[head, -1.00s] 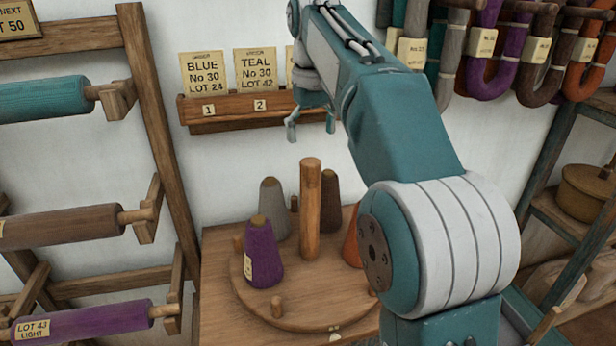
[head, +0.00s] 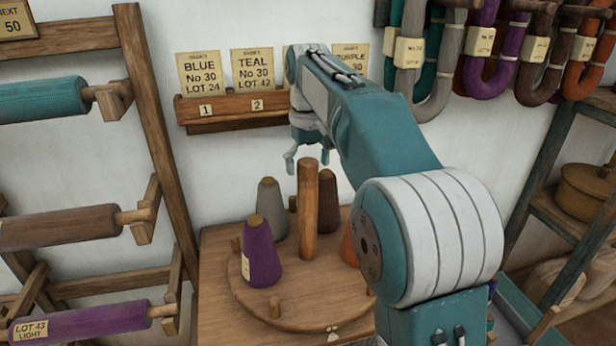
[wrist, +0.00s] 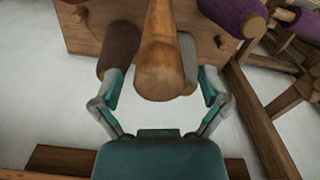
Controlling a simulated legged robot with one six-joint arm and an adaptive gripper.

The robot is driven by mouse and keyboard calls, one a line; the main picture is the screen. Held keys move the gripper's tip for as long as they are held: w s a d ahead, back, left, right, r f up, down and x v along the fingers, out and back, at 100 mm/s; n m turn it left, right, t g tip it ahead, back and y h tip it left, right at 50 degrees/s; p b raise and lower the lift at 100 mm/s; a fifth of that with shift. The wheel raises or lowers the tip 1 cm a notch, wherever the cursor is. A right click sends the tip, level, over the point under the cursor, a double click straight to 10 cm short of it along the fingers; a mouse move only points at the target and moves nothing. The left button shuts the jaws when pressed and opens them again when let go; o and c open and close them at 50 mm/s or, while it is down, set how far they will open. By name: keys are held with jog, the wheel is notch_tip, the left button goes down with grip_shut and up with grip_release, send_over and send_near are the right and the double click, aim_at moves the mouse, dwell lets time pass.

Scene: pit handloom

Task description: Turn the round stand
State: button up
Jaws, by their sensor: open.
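The round stand (head: 312,316) is a wooden disc on a wooden table, with a thick upright post (head: 309,212) at its middle. A purple cone (head: 261,255), a grey cone (head: 271,212), a brown cone (head: 328,205) and an orange cone (head: 348,246) stand around the post. The orange one is partly hidden by my arm. Short pegs (head: 275,307) rise near the rim. My gripper (head: 306,160) is open and empty, by the top of the post. In the wrist view the post (wrist: 158,60) shows between and beyond its open fingers (wrist: 160,95); I cannot tell whether they touch it.
A card rack (head: 230,110) with lot cards hangs on the wall behind. A bobbin rack (head: 155,130) stands at left. Yarn hanks (head: 480,50) hang at upper right, above a shelf (head: 545,210) with a basket (head: 590,190).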

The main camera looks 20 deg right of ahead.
aim_at(310, 178)
jog(key=shift+f, duration=1.45)
grip_shut()
jog(key=shift+f, duration=0.1)
jog(key=shift+n, duration=0.5)
jog(key=shift+d+f+n, duration=0.1)
jog(key=shift+n, duration=3)
jog(key=shift+w+d+n, duration=0.1)
jog(key=shift+n, duration=3.5)
